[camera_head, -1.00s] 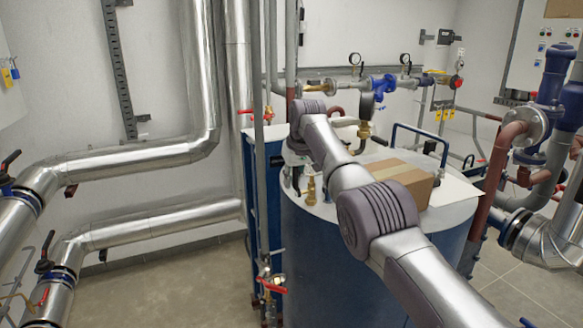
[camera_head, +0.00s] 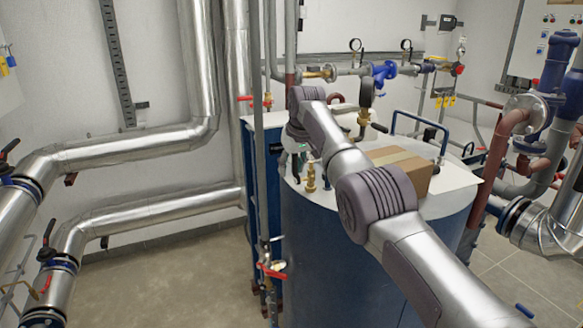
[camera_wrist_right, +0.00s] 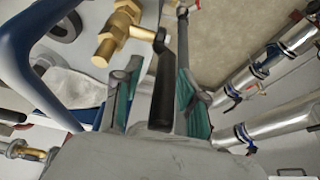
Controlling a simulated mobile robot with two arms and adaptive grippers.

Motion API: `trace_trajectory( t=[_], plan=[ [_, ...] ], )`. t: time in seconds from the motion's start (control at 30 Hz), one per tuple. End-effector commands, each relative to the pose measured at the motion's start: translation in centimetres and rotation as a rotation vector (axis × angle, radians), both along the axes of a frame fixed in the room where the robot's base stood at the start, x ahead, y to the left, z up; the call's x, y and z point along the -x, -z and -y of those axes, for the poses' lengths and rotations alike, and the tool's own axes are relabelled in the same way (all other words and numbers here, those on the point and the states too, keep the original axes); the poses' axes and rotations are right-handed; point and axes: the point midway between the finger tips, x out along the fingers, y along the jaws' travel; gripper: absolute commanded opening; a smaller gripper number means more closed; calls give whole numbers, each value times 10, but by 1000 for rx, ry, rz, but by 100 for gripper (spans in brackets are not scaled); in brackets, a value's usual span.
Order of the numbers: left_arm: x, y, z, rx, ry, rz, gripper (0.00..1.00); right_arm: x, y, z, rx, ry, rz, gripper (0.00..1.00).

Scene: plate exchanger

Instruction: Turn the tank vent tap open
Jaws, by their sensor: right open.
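A brass tap (camera_head: 311,177) stands on the pale top of the blue tank (camera_head: 335,250), near its front left rim. In the right wrist view the brass body (camera_wrist_right: 117,35) shows close up, with a black lever (camera_wrist_right: 162,85) that runs between my fingers. My right gripper (camera_wrist_right: 155,85) is open around this lever, with one green-padded finger on each side. I cannot tell whether either finger touches it. In the head view the right gripper (camera_head: 298,165) is small and partly hidden beside the tap. My left gripper is not in view.
A cardboard box (camera_head: 400,168) and a blue rail (camera_head: 420,128) are on the tank top, right of my arm. A gauge with brass fitting (camera_head: 363,118) stands behind. A red-handled valve (camera_head: 271,270) is at the tank's left. Silver pipes (camera_head: 130,145) line the left wall.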

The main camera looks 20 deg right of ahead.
Motion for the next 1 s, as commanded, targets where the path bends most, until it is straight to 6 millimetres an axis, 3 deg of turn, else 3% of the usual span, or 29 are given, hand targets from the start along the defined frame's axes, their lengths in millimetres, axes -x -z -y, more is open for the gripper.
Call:
trace_trajectory(
  t=[0.23,0.4,0.6,1.0],
  plan=[
    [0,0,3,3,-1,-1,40,11,-28,1,1,0,4,42],
    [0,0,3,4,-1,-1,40,25,-66,1,0,0,5,42],
    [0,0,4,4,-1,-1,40,37,-97,1,0,0,0,42],
    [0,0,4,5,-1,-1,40,43,-109,2,0,0,-3,42]
  ],
)
